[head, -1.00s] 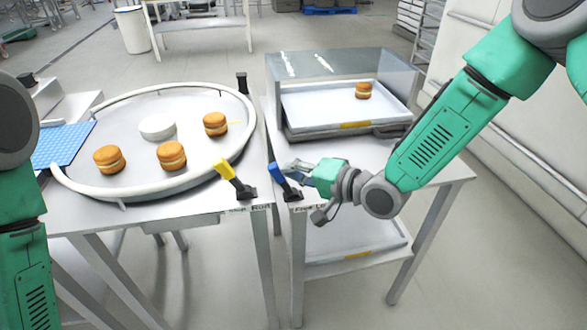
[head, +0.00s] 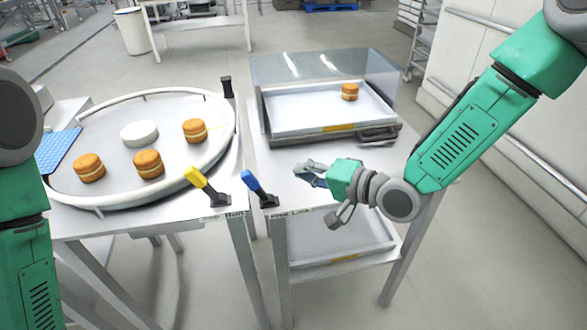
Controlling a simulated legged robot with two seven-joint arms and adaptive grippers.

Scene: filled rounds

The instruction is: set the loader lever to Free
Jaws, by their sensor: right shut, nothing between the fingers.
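A blue lever (head: 255,184) stands on the front edge of the right-hand table, its handle leaning up and to the left. A small label (head: 292,212) is on the edge by its base; it seems to read "Free" and then "Lock", partly too small to read. A yellow lever (head: 203,182) at the left-hand table's edge also leans left, beside a label ending in "Run". My right gripper (head: 300,168) is shut and empty, to the right of the blue lever with a clear gap. My left arm shows at the left edge; its gripper is out of view.
A round turntable (head: 222,150) on the left holds several filled rounds and a white disc (head: 140,133). A tray (head: 290,112) under a clear guard (head: 310,66) holds one round (head: 350,92). A black post (head: 227,88) stands behind the turntable.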

